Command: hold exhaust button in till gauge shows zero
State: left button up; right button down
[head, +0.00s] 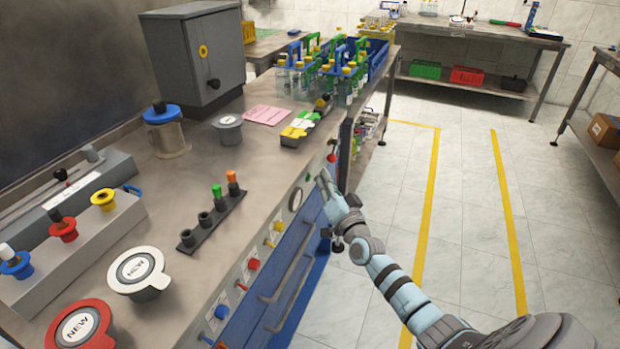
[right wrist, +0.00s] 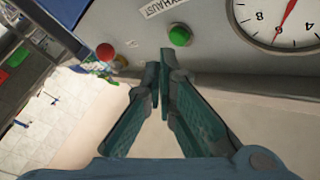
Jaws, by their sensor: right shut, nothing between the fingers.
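The exhaust button looks to be the green button (right wrist: 179,36) on the panel face, near a white label (right wrist: 163,7) that reads EXHAUST in part. The round gauge (right wrist: 272,35) is cut off by the top right corner of the right wrist view; its red needle lies near the 6. In the head view the gauge (head: 296,199) is on the bench front. My right gripper (right wrist: 159,62) is shut and empty, its fingertips just below and left of the green button, apart from it in the picture. In the head view it (head: 324,184) is beside the bench front. My left gripper is out of view.
A red button (right wrist: 105,51) sits left of the green one. The bench front carries more knobs, such as a red one (head: 254,264), and a long handle (head: 290,280). A bottle crate (head: 378,62) stands at the bench's far end. The tiled floor (head: 465,190) is clear.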

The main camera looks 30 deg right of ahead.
jog(key=shift+w+a, duration=0.2)
jog(key=shift+w, duration=0.1)
jog(key=shift+w+a, duration=0.25)
jog(key=shift+w, duration=0.1)
dwell(2.4)
jog(key=shift+s+d, duration=0.45)
jog(key=shift+s, duration=0.25)
jog(key=s+d, duration=0.1)
jog(key=s, duration=0.1)
jog(key=s+d+p, duration=0.1)
jog(key=s+d, duration=0.1)
dwell(0.4)
dwell(0.4)
